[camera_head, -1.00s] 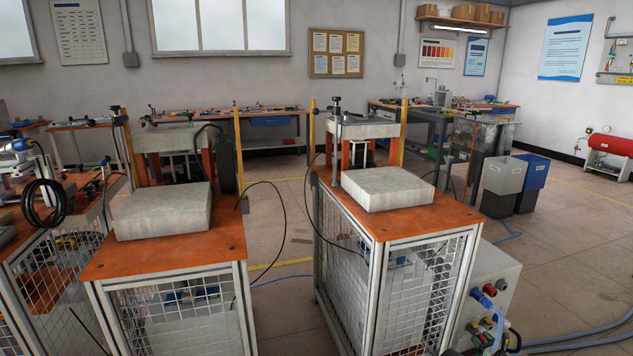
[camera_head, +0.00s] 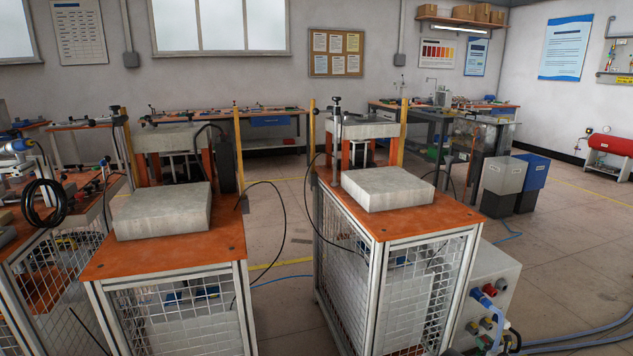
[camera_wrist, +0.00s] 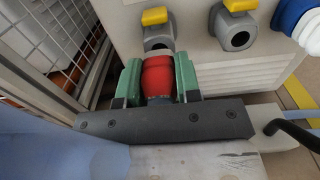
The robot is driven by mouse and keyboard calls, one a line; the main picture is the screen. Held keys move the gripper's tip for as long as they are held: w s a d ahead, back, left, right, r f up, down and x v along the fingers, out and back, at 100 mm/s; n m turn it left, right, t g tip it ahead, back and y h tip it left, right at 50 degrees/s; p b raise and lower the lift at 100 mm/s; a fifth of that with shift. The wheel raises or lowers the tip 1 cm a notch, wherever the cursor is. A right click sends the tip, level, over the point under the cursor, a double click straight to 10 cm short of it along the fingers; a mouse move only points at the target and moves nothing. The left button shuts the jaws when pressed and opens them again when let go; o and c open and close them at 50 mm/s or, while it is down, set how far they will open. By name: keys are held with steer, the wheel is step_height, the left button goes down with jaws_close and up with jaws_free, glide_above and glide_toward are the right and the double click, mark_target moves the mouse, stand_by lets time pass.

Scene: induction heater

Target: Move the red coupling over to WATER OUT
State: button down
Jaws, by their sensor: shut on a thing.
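In the wrist view the red coupling (camera_wrist: 158,76) sits between the green fingertips of my gripper (camera_wrist: 158,84), which is shut on it. The coupling is just in front of a grey port (camera_wrist: 158,38) with a yellow tab above it. I cannot tell whether the two touch. A second grey port (camera_wrist: 236,30) with a yellow tab is to the right, with nothing on it. No WATER OUT label is readable. In the head view the port cabinet (camera_head: 497,265) stands at the lower right; my gripper is not clearly visible there.
A blue coupling with a white collar (camera_wrist: 297,18) is at the right of the ports. A wire mesh panel (camera_wrist: 45,38) is close on the left. A pale blue hose (camera_wrist: 45,155) fills the lower left. In the head view, open floor (camera_head: 570,270) lies right of the cabinet.

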steer(key=shift+v, duration=2.35)
